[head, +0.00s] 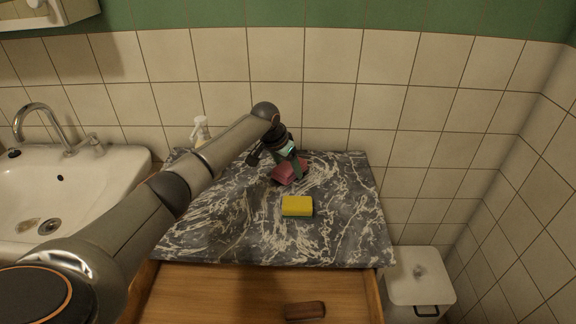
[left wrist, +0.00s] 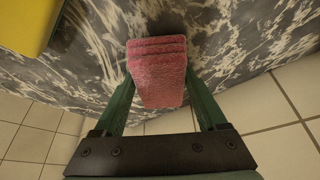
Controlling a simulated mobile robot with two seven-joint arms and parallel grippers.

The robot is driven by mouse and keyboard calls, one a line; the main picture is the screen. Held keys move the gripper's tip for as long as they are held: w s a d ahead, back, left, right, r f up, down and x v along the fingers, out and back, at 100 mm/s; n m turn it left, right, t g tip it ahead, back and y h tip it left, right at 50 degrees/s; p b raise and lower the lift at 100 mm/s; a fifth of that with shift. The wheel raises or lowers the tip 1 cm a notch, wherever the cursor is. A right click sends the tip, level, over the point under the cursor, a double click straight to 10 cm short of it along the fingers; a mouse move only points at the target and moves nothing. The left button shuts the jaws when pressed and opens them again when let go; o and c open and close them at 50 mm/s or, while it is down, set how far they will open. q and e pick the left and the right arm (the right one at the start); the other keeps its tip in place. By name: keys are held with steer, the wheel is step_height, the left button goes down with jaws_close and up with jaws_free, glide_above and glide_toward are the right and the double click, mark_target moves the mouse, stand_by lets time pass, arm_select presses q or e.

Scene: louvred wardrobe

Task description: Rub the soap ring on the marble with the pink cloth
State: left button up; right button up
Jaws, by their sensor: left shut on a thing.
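The pink cloth (head: 287,174) is a folded pad near the back of the dark, white-veined marble top (head: 345,230). My left gripper (head: 291,162) reaches in from the left and is shut on the cloth. In the left wrist view the layered pink cloth (left wrist: 158,78) sits between the two green fingers of my left gripper (left wrist: 160,90), against or just above the marble. I cannot tell whether it touches the marble. I cannot make out a soap ring among the white veins. My right gripper is not in view.
A yellow sponge (head: 297,206) lies on the marble in front of the cloth. A spray bottle (head: 200,132) stands at the back left, partly behind my arm. A white sink (head: 110,165) is at left, an open drawer (head: 230,293) below, a white bin (head: 420,275) at right.

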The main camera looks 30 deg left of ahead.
arm_select(q)
steer(key=shift+f, duration=0.4)
